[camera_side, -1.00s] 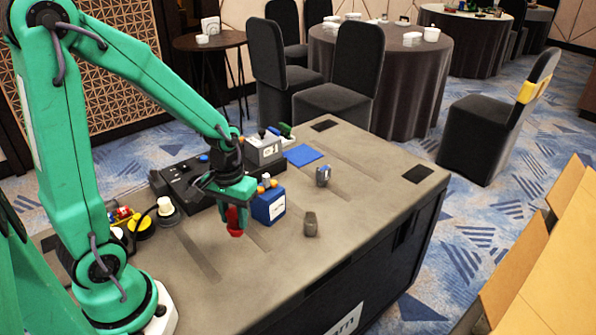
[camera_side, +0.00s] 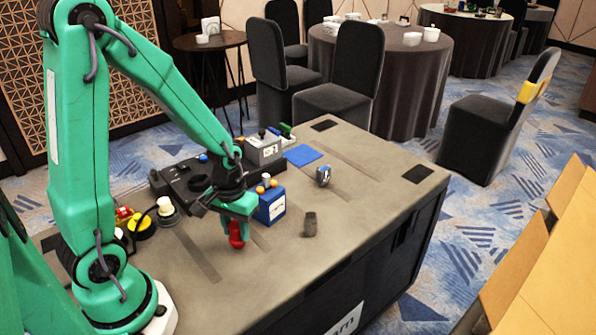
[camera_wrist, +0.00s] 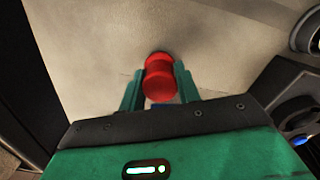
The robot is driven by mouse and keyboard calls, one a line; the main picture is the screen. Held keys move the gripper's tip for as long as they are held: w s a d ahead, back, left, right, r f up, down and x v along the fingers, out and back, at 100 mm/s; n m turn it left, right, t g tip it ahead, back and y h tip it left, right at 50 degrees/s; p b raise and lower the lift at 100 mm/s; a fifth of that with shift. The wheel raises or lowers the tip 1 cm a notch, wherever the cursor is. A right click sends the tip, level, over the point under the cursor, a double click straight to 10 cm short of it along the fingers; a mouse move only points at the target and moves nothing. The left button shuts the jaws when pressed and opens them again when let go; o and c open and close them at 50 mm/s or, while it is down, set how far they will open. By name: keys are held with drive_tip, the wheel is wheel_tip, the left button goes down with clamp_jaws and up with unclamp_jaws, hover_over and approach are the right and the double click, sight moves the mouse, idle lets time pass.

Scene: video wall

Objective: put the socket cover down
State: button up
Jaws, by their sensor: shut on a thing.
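The socket cover seems to be the red rounded piece (camera_side: 236,233) between the fingers of my gripper (camera_side: 234,222). My gripper points down and is shut on it. In the wrist view the red piece (camera_wrist: 159,78) sits between the two green fingertips (camera_wrist: 158,88), with its far end sticking out past them. It is low over the grey-brown table top (camera_side: 290,270). I cannot tell whether its lower end touches the surface.
A blue box (camera_side: 270,207) with orange knobs stands just right of my gripper. A black device (camera_side: 185,183) lies behind it. A small dark block (camera_side: 310,224) and a blue-grey piece (camera_side: 323,176) stand to the right. The table front is clear.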

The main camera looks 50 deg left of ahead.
drive_tip(key=shift+f, duration=0.15)
drive_tip(key=o, duration=0.9)
drive_tip(key=shift+o, duration=0.2)
wheel_tip(320, 180, up, 12)
drive_tip(key=shift+r, duration=0.2)
drive_tip(key=shift+d+r, duration=0.1)
idle(0.6)
wheel_tip(320, 180, up, 8)
drive_tip(key=r+m+t, duration=0.1)
drive_tip(key=m+t, duration=0.3)
drive_tip(key=t, duration=0.1)
hover_over(236, 228)
drive_tip(key=s+d, duration=0.4)
drive_tip(key=shift+s+d+r+m+t, duration=0.1)
drive_tip(key=shift+s+m+t, duration=0.2)
drive_tip(key=shift+s+m, duration=0.25)
